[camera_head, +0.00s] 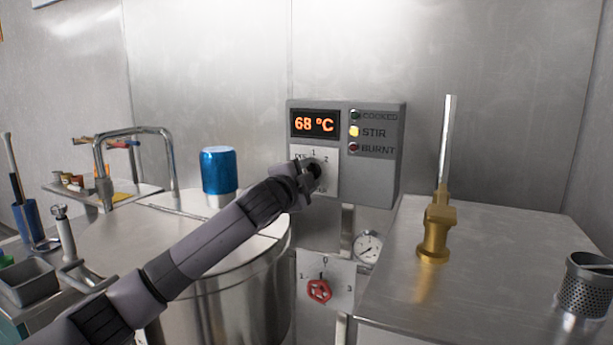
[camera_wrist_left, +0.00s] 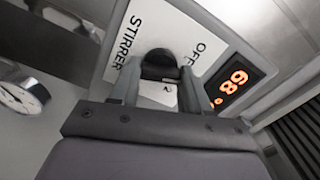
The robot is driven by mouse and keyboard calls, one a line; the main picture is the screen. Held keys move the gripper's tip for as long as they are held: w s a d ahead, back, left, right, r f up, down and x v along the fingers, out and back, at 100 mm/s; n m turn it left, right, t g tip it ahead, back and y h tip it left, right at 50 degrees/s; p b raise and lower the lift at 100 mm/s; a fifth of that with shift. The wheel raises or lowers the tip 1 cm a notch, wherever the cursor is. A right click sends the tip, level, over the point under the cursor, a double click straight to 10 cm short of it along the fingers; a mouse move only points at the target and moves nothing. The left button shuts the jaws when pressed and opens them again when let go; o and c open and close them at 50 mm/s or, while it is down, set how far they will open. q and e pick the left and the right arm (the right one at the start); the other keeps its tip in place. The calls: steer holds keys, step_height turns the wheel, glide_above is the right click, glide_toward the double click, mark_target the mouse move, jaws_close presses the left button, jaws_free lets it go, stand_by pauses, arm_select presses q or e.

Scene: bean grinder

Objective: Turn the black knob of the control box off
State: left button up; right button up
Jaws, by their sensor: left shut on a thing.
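The grey control box (camera_head: 374,182) is on the back wall, with an orange display reading 68 °C and a lit yellow STIR lamp. Its black knob (camera_head: 315,172) sits on a white plate below the display. My left gripper (camera_head: 306,176) is at the knob, shut on it and partly hiding it and the plate's markings. In the left wrist view the black knob (camera_wrist_left: 160,65) is between the two fingers, with the words STIRRER and OFF beside it. The pointer direction of the knob cannot be told. My right gripper is not in view.
A large steel pot (camera_head: 262,285) stands below my left arm, with a blue cap (camera_head: 218,170) on top. A brass fitting (camera_head: 437,228) and a perforated cup (camera_head: 587,285) stand on the right counter.

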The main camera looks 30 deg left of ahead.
arm_select(q)
steer(key=n, duration=0.5)
stand_by(0.8)
steer(key=o, duration=1.1)
steer(key=shift+c, duration=0.2)
steer(key=s+b, duration=0.1)
steer(key=s, duration=0.6)
steer(key=shift+d+b, duration=0.2)
steer(key=shift+b, duration=0.2)
steer(key=shift+s+f, duration=0.1)
